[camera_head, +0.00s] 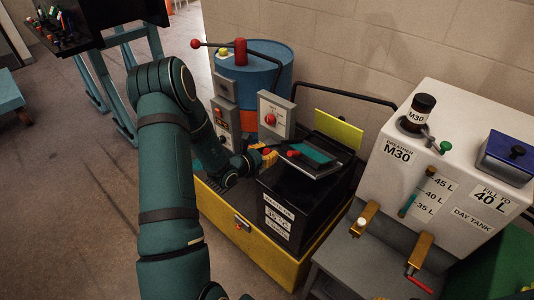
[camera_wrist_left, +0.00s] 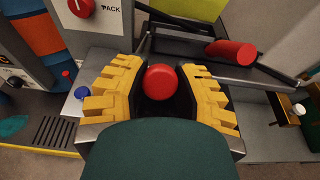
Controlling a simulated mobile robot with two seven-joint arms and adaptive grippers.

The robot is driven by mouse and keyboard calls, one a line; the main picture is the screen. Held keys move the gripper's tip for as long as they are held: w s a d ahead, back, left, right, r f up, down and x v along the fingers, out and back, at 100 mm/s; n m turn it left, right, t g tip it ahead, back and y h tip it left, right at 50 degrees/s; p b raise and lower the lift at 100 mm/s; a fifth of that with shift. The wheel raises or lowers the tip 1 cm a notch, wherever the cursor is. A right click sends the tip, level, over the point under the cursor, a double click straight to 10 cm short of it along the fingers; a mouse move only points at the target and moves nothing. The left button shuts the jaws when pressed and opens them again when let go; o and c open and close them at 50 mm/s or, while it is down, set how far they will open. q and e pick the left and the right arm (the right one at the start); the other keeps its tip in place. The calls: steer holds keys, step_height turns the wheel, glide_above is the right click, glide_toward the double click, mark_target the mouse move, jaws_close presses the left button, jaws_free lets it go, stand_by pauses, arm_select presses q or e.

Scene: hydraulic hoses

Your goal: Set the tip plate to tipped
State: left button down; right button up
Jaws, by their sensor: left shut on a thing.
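The tip plate looks to be the dark, flat plate with a teal top (camera_head: 312,152) above the black box; it lies slightly sloped. A red grip (camera_head: 293,154) sits at its near left side, and that grip also shows in the left wrist view (camera_wrist_left: 230,52). My left gripper (camera_head: 263,157) is beside the plate's left end. In the left wrist view its yellow ribbed fingers (camera_wrist_left: 158,88) are shut on a round red knob (camera_wrist_left: 160,82). What the knob joins to is hidden. My right gripper is not in view.
The black labelled box (camera_head: 285,215) stands in a yellow-edged tray (camera_head: 270,262). A grey panel with a red knob (camera_head: 276,114) and a blue drum (camera_head: 255,80) stand behind. The white day tank (camera_head: 450,150) is at right. Open floor is at left.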

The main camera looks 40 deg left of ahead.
arm_select(q)
steer(key=shift+w+a+r, duration=0.1)
steer(key=shift+r, duration=0.2)
steer(key=c, duration=0.9)
jaws_free()
steer(key=shift+o, duration=1.3)
steer(key=shift+f, duration=0.1)
steer(key=shift+s, duration=0.2)
steer(key=d+v, duration=0.1)
steer(key=v, duration=1)
steer(key=shift+s+a, duration=0.35)
steer(key=shift+a, duration=0.1)
